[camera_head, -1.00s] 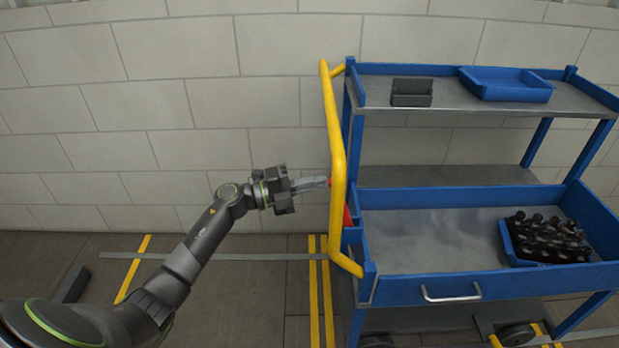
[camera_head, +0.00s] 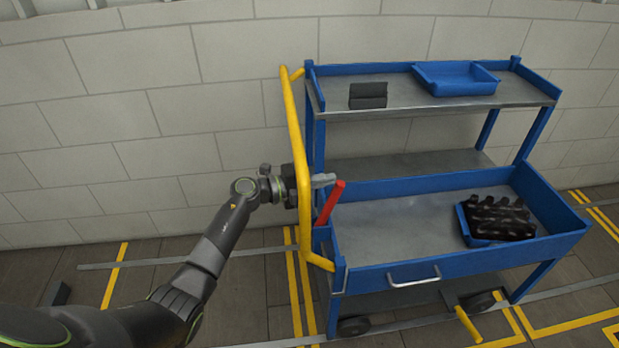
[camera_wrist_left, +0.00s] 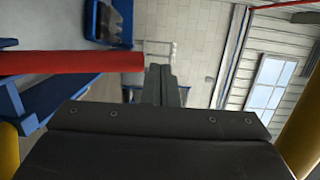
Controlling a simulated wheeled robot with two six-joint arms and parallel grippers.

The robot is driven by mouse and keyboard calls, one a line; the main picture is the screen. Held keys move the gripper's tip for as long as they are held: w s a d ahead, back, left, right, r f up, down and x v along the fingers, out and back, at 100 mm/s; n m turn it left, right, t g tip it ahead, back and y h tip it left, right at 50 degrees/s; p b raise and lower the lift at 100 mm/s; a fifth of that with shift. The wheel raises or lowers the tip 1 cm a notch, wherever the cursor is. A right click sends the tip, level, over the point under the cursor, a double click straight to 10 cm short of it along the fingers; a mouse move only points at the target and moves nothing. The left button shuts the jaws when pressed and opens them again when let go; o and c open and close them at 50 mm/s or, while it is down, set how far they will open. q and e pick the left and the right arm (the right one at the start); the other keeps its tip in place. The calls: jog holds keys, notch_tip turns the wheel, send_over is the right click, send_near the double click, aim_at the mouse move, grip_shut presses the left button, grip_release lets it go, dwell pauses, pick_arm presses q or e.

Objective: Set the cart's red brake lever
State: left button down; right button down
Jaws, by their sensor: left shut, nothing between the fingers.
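The red brake lever (camera_head: 329,204) stands at the left end of the blue cart (camera_head: 445,265), tilted with its top to the right. My left gripper (camera_head: 324,180) is shut and empty. In the head view it passes behind the cart's yellow handle (camera_head: 291,135), with its fingertips beside the lever's top end. In the left wrist view the red lever (camera_wrist_left: 80,61) comes in from the left, and its end is close to the shut fingers (camera_wrist_left: 162,85). I cannot tell whether they touch. My right gripper is not in view.
A blue tray (camera_head: 455,78) and a dark holder (camera_head: 368,95) sit on the cart's top shelf. A crate of dark bottles (camera_head: 497,217) stands in the lower tray at right. The yellow handle is close around my left wrist. The wall is behind.

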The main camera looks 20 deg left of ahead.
pick_arm(q)
jog(key=shift+w+d, duration=0.3)
jog(key=shift+d, duration=0.4)
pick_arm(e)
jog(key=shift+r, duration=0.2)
pick_arm(q)
jog(key=shift+d+f, duration=0.1)
jog(key=shift+d, duration=0.05)
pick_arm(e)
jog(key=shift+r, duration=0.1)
